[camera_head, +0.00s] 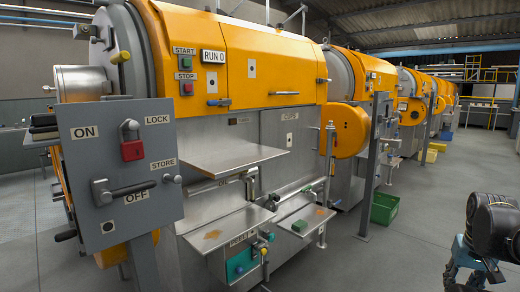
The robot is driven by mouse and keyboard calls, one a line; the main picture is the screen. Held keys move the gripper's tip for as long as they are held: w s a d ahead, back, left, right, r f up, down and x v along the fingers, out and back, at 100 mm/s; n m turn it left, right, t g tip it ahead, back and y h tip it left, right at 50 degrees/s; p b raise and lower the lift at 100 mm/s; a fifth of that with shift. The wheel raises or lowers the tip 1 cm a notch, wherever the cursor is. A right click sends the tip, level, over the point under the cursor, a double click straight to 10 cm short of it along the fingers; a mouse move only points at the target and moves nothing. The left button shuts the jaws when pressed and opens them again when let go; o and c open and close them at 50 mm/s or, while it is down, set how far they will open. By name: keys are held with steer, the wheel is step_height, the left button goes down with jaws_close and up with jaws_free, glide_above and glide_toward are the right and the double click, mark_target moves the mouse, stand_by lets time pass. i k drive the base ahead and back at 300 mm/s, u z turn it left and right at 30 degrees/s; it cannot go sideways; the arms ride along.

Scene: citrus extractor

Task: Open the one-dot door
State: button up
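An orange door panel (275,60) forms the upper front of the nearest machine. A small white label with what looks like a single dark dot (252,68) is on it. A metal handle (285,93) lies along its lower edge, and another handle (219,102) sits further left. The panel appears shut. A second small label (289,140) is on the grey panel below; its marks are too small to count. My gripper (468,280) hangs at the lower right, its dark fingers apart and seemingly empty, far from the door. Its lower end is near the picture's edge.
A grey control box (95,215) with a red padlock (132,150) and lever stands at front left. A metal shelf (225,155) and lower trays (305,220) jut out. A grey post (372,165) and green crate (384,208) stand right.

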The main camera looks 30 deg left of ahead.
mark_target(294, 130)
steer(key=u, duration=0.55)
steer(key=k, duration=0.95)
steer(key=u, duration=0.7)
steer(key=i, duration=1)
steer(key=z, duration=0.05)
